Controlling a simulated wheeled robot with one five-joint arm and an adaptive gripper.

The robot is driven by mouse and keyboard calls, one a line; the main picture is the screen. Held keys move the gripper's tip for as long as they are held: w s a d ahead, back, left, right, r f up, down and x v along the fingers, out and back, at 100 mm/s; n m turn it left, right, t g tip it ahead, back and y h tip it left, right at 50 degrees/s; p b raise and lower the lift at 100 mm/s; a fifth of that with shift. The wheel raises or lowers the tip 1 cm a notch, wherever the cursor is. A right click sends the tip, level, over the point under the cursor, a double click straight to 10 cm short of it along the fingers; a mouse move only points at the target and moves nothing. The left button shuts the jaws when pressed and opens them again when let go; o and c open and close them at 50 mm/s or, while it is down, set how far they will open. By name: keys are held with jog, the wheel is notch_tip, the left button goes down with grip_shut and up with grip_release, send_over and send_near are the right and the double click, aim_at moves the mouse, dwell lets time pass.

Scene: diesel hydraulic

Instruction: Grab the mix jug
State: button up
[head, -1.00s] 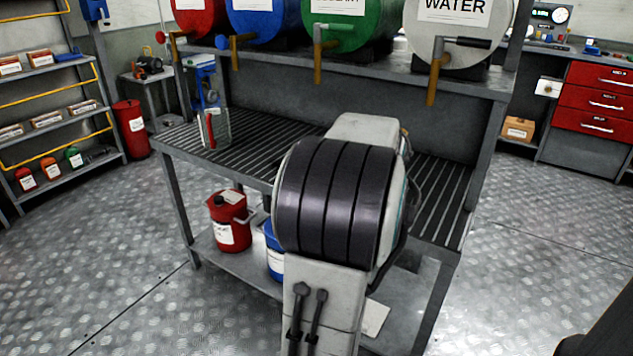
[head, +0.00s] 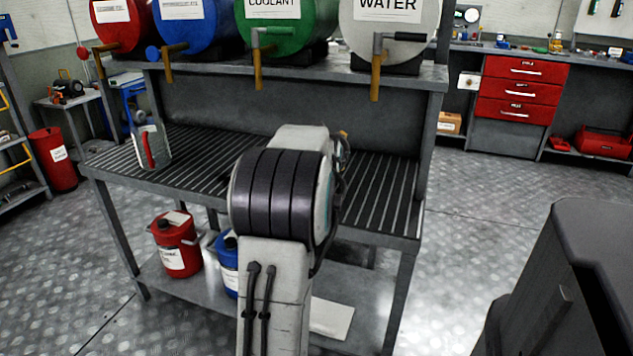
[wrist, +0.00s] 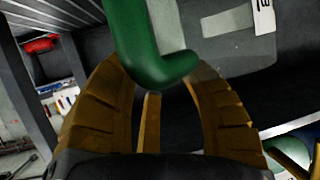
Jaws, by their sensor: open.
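A grey body (wrist: 225,50) with a white label is behind; I cannot tell for sure that this is the mix jug. In the head view my arm hides most of the gripper and whatever is in front of it. A clear jug with a red handle (head: 150,147) stands on the left of the slatted bench.
The slatted bench (head: 205,150) sits under red, blue, green and white barrels with taps. A red can (head: 174,245) and a blue can (head: 229,265) stand on its lower shelf. Red drawers (head: 520,92) are at the back right.

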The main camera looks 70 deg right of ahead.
jog(key=shift+w+d+f, duration=0.15)
jog(key=shift+d+f, duration=0.1)
jog(key=shift+d, duration=0.4)
jog(key=shift+c, duration=0.2)
